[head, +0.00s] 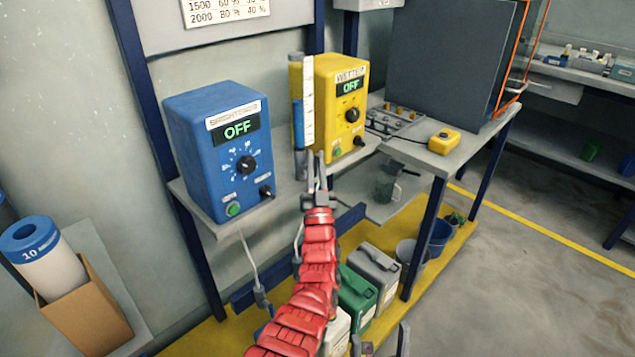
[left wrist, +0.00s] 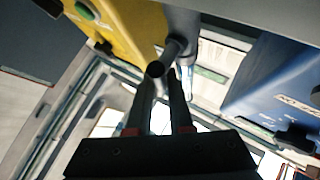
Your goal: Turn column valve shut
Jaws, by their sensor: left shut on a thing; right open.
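The clear column (head: 303,105), with blue liquid in its lower part and a white scale strip, stands upright between the blue and yellow units. My left gripper (head: 316,172) is at the foot of the column, at the end of the red arm. In the left wrist view, the dark grey valve (left wrist: 172,50) at the column's lower end has a round-ended handle (left wrist: 155,69) at the fingertips. My left gripper (left wrist: 163,85) is shut on this handle. In the head view the handle is mostly hidden by the gripper. My right gripper (head: 380,345) shows only its fingertips at the bottom edge, open.
The blue unit (head: 215,165) and yellow unit (head: 340,120), both reading OFF, flank the column closely. Green and grey canisters (head: 375,270) stand below. A yellow switch box (head: 444,141) sits to the right.

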